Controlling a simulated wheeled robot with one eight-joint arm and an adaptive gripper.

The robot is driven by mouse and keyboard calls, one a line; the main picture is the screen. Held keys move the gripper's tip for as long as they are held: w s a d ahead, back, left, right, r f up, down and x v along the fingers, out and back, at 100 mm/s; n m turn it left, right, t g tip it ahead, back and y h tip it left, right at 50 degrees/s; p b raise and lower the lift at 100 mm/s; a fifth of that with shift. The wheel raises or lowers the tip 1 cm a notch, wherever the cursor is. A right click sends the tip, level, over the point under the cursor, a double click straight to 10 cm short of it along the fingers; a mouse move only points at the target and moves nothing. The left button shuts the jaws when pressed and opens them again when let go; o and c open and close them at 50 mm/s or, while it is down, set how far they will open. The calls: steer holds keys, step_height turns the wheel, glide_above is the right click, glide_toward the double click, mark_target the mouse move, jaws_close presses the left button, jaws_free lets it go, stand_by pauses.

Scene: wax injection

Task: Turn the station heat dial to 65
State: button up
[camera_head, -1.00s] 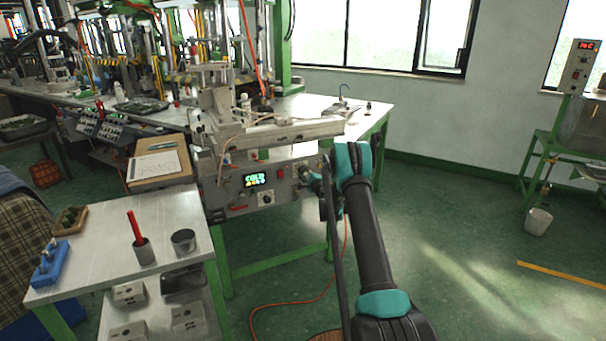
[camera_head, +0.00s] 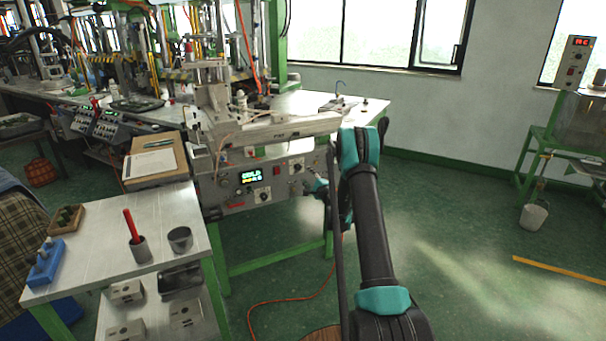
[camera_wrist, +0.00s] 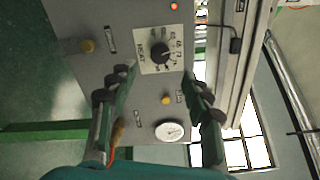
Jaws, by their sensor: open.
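The station's control panel (camera_head: 235,200) shows a lit display reading COLD (camera_head: 249,177). A black dial on a white plate (camera_head: 297,168) sits near its right end, and another (camera_head: 263,195) sits below the display. In the wrist view, a black dial knob (camera_wrist: 160,53) sits on a white plate with printed numbers around it. Its exact pointer setting is too small to read surely. My gripper (camera_wrist: 161,78) is open and empty, its fingers apart on either side of the dial's lower area, with no visible contact. In the head view, my gripper (camera_head: 317,187) is right of the panel, partly hidden.
A side table (camera_head: 90,275) with a cup and blocks stands at left. Open floor (camera_head: 450,240) lies to the right.

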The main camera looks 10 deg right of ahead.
steer(key=shift+v, duration=1.65)
steer(key=s+a+r+n+g+y, duration=0.1)
steer(key=s+a+r+n+g, duration=0.4)
steer(key=s, duration=0.6)
steer(key=s+a+r+n+g, duration=0.2)
steer(key=s+a+r+n, duration=0.3)
steer(key=s, duration=0.7)
steer(key=s+d+f+n+g+h, duration=0.1)
steer(key=s+d+n+g+h, duration=0.1)
steer(key=s, duration=1)
steer(key=s+d+f+n+g+h, duration=0.2)
steer(key=s+d+n, duration=0.1)
steer(key=s, duration=0.8)
steer(key=s+d+f+n+g+h, duration=0.1)
steer(key=s+d, duration=0.4)
steer(key=s, duration=0.7)
steer(key=shift+s+f+n+g+h, duration=0.3)
steer(key=shift+f+n+g+h, duration=0.1)
steer(key=shift+f+n+h, duration=0.45)
